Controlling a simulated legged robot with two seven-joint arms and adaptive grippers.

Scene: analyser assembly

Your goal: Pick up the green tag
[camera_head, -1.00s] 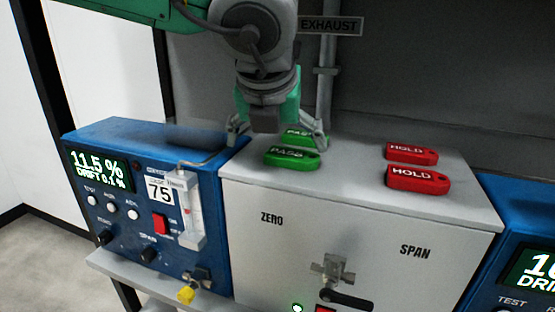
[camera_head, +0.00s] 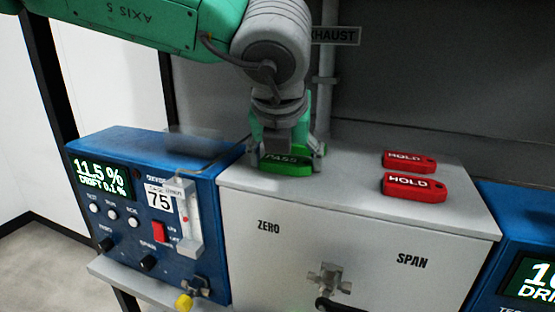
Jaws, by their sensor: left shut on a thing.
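A green tag marked PASS (camera_head: 286,164) is on the left part of the grey cabinet's top. My left gripper (camera_head: 287,157) comes down over it from above, with a finger at each end of the tag, and is shut on it. The tag sits at or very near the cabinet top; I cannot tell whether it touches. The second green tag behind it is hidden by my gripper. My right gripper is not in view.
Two red HOLD tags (camera_head: 409,162) (camera_head: 414,187) lie to the right on the grey cabinet (camera_head: 330,215). A blue analyser (camera_head: 130,215) stands at the left, another (camera_head: 520,250) at the right. A pipe and an EXHAUST sign (camera_head: 338,36) are behind my arm.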

